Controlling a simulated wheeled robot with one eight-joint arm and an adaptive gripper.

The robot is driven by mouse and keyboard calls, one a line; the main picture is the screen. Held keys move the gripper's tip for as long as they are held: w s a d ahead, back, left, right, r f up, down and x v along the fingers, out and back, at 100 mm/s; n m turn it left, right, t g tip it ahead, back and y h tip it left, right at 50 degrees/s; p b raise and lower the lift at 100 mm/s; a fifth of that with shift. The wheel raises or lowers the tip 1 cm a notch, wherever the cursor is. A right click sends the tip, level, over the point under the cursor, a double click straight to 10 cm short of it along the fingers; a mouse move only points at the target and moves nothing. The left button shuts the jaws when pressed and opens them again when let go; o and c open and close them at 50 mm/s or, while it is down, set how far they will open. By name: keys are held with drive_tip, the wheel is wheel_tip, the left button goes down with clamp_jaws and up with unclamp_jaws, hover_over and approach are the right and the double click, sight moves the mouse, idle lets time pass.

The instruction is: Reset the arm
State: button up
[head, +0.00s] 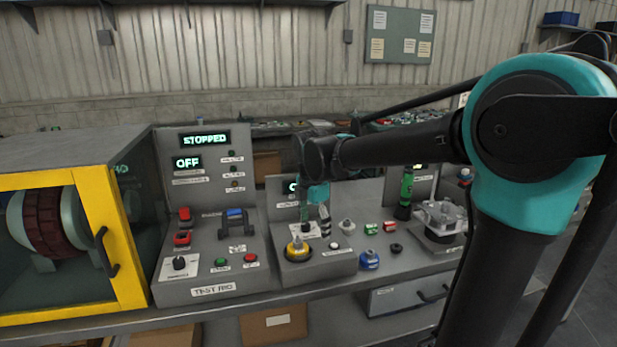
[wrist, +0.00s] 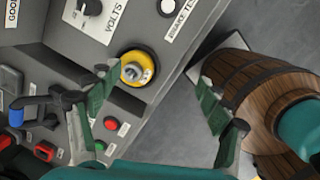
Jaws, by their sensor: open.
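My gripper (head: 316,208) hangs at the end of my arm over the bench, above the small panel with the yellow-ringed knob (head: 298,250). In the wrist view my gripper (wrist: 152,92) has its two green fingers spread wide, with nothing held between them. The yellow-ringed knob (wrist: 138,68) shows beyond the fingers, near the left one. My arm reaches in from the right in the head view, and it hides part of the bench back.
The test rig panel (head: 213,291) reads STOPPED and OFF. Left of it is a yellow-framed guard (head: 118,250). A blue-handled lever (head: 236,220), a blue knob (head: 369,260) and a clear-topped fixture (head: 440,222) stand nearby. A wooden barrel (wrist: 262,92) shows right in the wrist view.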

drive_tip(key=s+d+f+m+t, duration=0.2)
drive_tip(key=s+d+f+m, duration=1.4)
drive_tip(key=m, duration=0.8)
drive_tip(key=d, duration=0.2)
drive_tip(key=shift+s+d+f+m, duration=0.25)
drive_tip(key=shift+d+f+m, duration=0.15)
